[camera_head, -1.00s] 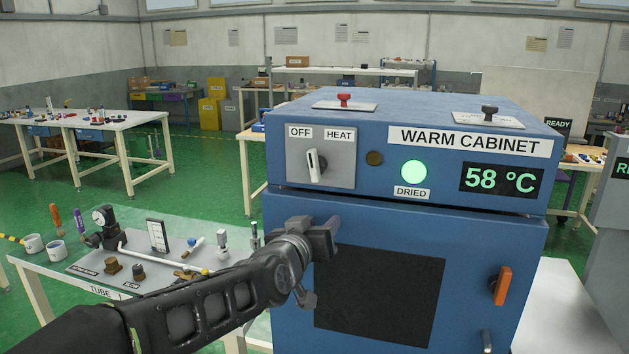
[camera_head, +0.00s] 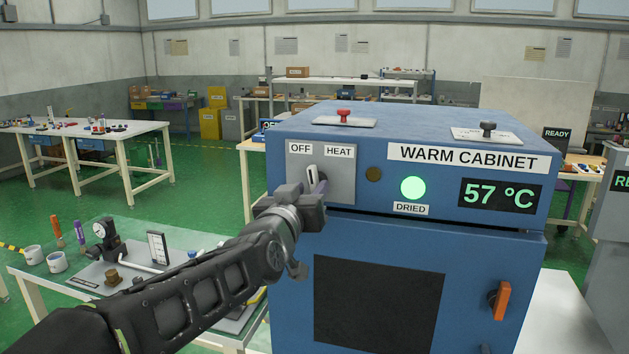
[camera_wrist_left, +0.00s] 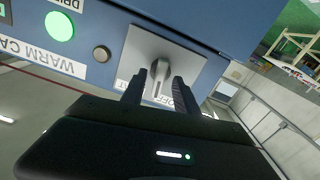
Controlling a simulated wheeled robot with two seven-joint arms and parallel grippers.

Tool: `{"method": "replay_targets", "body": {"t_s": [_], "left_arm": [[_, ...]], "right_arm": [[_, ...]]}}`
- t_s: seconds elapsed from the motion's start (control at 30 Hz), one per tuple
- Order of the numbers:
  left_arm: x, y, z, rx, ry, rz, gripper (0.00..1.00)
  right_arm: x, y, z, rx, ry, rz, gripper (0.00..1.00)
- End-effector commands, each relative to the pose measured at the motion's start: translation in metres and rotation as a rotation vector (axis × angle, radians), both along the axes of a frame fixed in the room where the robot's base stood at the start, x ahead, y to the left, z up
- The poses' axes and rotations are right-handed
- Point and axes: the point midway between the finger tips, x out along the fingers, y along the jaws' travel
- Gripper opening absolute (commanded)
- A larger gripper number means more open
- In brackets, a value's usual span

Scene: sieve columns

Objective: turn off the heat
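The blue warm cabinet (camera_head: 470,215) has a grey switch plate (camera_head: 342,178) marked OFF at left and HEAT at right. Its pale switch knob (camera_head: 312,173) shows above my left gripper (camera_head: 300,195), which partly covers it in the head view. In the left wrist view, the knob (camera_wrist_left: 155,76) lies between the two dark fingers of my left gripper (camera_wrist_left: 159,86). The fingers are apart, one on each side of it; I cannot tell whether they touch it. The display (camera_head: 499,195) reads 57 °C. The DRIED lamp (camera_head: 413,188) glows green. My right gripper is out of view.
A red-knobbed plate (camera_head: 344,120) and a black-knobbed plate (camera_head: 487,133) sit on the cabinet top. The cabinet door has an orange handle (camera_head: 501,300). A bench (camera_head: 190,238) with tubes and a gauge stands left, partly behind my left arm.

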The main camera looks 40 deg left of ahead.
Motion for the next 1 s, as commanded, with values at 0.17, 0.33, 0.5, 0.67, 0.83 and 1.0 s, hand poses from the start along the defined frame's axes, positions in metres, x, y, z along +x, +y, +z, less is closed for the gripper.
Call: {"method": "replay_targets", "body": {"t_s": [0.17,0.33,0.5,0.67,0.83,1.0], "left_arm": [[0.025,0.009,0.001,-0.002,0.003,0.0,0.36],[0.035,0.012,0.0,-0.001,0.001,0.0,0.36],[0.036,0.013,0.0,-0.001,0.0,0.0,0.36],[0.035,0.013,0.0,0.0,0.0,0.0,0.31],[0.035,0.012,0.0,0.0,0.0,0.0,0.17],[0.035,0.012,0.0,-0.001,0.0,0.0,0.03]], "right_arm": [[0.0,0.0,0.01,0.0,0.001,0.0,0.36],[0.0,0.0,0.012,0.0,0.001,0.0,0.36],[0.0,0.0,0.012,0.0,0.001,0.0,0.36],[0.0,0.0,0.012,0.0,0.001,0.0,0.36],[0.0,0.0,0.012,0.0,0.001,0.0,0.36],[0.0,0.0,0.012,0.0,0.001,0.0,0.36]]}}
